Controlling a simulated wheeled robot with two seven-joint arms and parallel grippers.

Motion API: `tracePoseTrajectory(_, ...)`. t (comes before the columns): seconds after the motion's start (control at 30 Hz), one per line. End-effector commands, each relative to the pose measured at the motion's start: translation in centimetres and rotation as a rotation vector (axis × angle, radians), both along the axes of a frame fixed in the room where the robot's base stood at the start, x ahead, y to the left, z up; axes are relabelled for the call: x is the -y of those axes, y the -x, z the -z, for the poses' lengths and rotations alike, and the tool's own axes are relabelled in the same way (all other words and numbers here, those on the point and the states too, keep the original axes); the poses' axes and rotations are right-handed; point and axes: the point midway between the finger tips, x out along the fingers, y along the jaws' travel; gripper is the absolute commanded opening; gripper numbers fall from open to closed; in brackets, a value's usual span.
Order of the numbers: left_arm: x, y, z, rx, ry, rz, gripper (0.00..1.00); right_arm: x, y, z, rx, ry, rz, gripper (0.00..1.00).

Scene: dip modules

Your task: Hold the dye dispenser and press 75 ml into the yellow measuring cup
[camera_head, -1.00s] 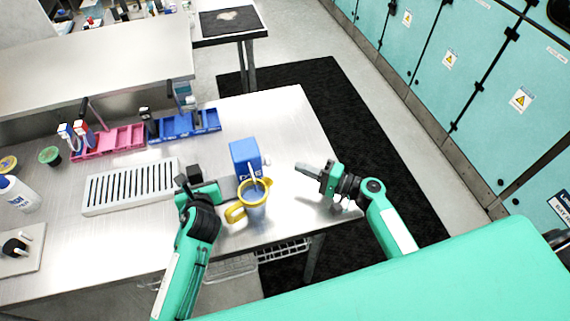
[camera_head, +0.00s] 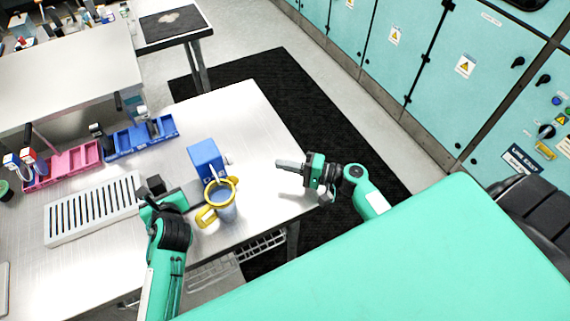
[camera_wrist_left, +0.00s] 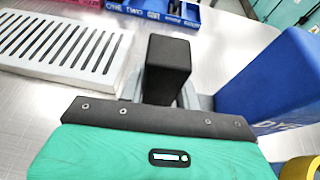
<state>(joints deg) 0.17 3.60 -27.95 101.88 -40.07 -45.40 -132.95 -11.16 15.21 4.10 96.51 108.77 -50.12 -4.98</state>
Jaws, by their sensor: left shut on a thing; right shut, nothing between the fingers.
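The blue dye dispenser (camera_head: 205,162) stands on the steel table; part of it shows at the right of the left wrist view (camera_wrist_left: 270,85). A thin pale spout runs from it down to the measuring cup with yellow rim and handle (camera_head: 225,212), which stands in front and looks bluish inside. My left gripper (camera_head: 176,196) is left of both, shut on a black block (camera_wrist_left: 168,68) beside the dispenser. A grey piece reaches from there toward the dispenser, but I cannot tell how they join. My right gripper (camera_head: 280,164) is shut and empty, right of the dispenser and apart from it.
A white slotted rack (camera_head: 92,210) lies left of my left gripper. Pink (camera_head: 62,165) and blue (camera_head: 140,138) trays stand behind it. The table is clear behind the dispenser and to its right, up to the right edge above a black floor mat (camera_head: 285,100).

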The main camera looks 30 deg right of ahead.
Motion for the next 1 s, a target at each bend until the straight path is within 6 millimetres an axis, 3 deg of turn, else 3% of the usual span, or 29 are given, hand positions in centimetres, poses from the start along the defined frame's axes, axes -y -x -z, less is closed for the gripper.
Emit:
tracePoseTrajectory(0.07, -0.1, 0.0, 0.0, 0.000, -0.003, -0.001, 0.13, 0.0, 0.0, 0.0, 0.000, 0.000, 0.000, 0.00)
tracePoseTrajectory(0.1, -0.1, 0.0, 0.0, 0.000, -0.002, 0.000, 0.41, 0.0, 0.0, 0.0, 0.000, 0.000, 0.000, 0.00)
tracePoseTrajectory(0.2, -0.1, 0.0, 0.0, 0.000, -0.001, -0.001, 0.58, 0.0, 0.0, 0.0, 0.000, 0.000, 0.000, 0.00)
tracePoseTrajectory(0.53, 0.0, 0.2, -0.2, -0.001, -0.001, 0.000, 0.58, 0.0, 0.0, -0.4, 0.000, 0.000, 0.000, 0.00)
tracePoseTrajectory(1.0, 0.2, 3.7, -1.8, -0.001, -0.002, 0.001, 0.58, 0.0, 0.0, -3.6, 0.000, 0.000, 0.000, 0.00)
